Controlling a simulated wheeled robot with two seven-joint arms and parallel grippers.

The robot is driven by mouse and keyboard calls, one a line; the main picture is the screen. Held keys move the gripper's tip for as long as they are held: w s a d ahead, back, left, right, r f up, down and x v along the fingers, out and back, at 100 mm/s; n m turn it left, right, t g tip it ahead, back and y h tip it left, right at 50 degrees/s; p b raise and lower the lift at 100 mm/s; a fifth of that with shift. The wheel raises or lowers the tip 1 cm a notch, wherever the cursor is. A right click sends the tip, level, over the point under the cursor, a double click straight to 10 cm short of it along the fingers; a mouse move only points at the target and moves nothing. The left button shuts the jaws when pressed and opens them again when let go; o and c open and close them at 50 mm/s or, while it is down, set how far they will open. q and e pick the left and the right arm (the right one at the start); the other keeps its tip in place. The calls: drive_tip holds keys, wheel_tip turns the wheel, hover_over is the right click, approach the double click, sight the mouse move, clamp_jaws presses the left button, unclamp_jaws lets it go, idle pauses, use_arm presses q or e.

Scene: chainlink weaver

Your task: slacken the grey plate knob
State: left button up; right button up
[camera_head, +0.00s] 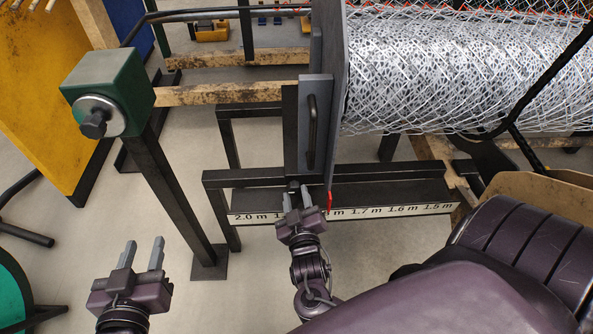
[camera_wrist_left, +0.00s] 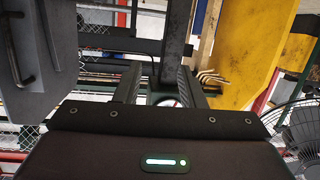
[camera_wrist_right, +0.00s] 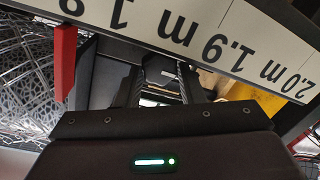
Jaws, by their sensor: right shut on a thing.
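The grey plate (camera_head: 321,90) with a black bar handle (camera_head: 312,130) stands upright at the left end of the wire mesh roll. Its small dark knob (camera_head: 293,185) sits low at the plate's foot, above the scale rail. My right gripper (camera_head: 297,197) is at this knob, its fingers shut on it and largely hiding it. In the right wrist view the dark knob (camera_wrist_right: 163,75) shows between the two fingers. My left gripper (camera_head: 142,254) is open and empty at the lower left, apart from everything. The grey plate also shows in the left wrist view (camera_wrist_left: 30,100).
A white scale strip (camera_head: 430,209) runs along the rail, with a red pointer (camera_head: 329,201) just right of my right gripper. A green box (camera_head: 112,82) on a dark post stands at left. A yellow panel (camera_head: 45,120) is farther left. Floor around my left gripper is clear.

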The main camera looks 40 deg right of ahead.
use_arm(q)
drive_tip(key=s+a+f+g+y+p, duration=0.1)
drive_tip(key=s+f+g+y, duration=0.1)
drive_tip(key=s+f+g, duration=0.4)
wheel_tip(320, 180, down, 5)
drive_tip(key=shift+s+a+r, duration=0.1)
drive_tip(key=shift+s+a, duration=0.15)
drive_tip(key=shift+s, duration=0.2)
use_arm(e)
drive_tip(key=shift+n, duration=0.4)
drive_tip(key=o, duration=1)
